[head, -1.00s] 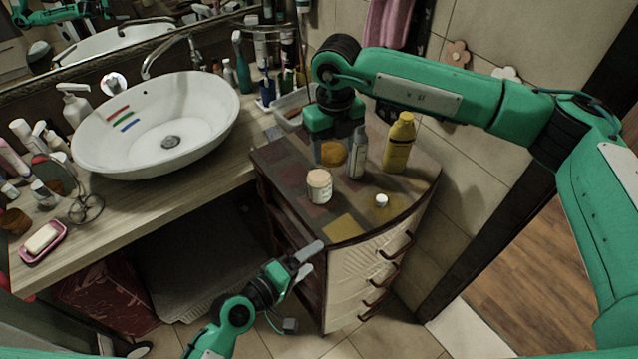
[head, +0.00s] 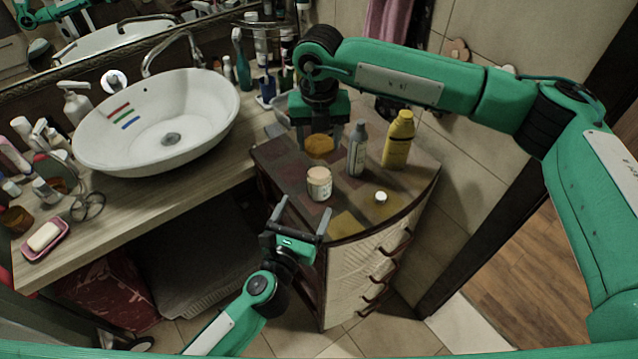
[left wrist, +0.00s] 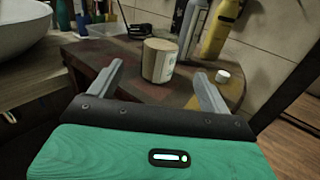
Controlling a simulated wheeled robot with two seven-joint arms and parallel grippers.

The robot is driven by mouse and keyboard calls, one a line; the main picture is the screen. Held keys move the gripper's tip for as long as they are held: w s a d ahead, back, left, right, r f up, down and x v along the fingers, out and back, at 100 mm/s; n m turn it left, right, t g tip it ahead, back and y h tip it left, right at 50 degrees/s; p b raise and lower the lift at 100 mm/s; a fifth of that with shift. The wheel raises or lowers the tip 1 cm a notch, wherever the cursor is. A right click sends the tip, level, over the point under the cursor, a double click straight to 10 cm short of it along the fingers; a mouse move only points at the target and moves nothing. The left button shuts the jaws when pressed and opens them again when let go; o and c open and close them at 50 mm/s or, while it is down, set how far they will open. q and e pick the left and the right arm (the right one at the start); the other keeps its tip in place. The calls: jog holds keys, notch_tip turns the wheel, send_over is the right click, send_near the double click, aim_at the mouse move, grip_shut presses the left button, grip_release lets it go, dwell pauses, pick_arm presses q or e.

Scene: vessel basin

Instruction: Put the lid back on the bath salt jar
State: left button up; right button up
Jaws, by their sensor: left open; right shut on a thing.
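The bath salt jar (head: 319,190), a pale labelled jar with a peach-coloured top, stands upright on the corner cabinet; it also shows in the left wrist view (left wrist: 159,62). An orange-brown round lid (head: 320,145) is between the fingers of my right gripper (head: 320,138), behind the jar and apart from it. My right gripper is shut on this lid; its height above the cabinet is hard to tell. My left gripper (head: 305,207) is open and empty in front of the jar, at the cabinet's left front edge. In the left wrist view the jar is beyond and between its fingertips.
A grey bottle (head: 356,150) and a yellow bottle (head: 397,140) stand right of the lid. A small white cap (head: 381,197) lies right of the jar. The cabinet top (head: 417,182) has bare room at its right. A white basin (head: 157,122) is on the left counter.

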aim_at(321, 173)
dwell(0.3)
pick_arm(q)
jog(key=x, duration=1.2)
jog(key=shift+c, duration=0.2)
jog(key=c, duration=1.4)
jog(key=shift+c, duration=0.2)
pick_arm(e)
jog(key=shift+f, duration=2.45)
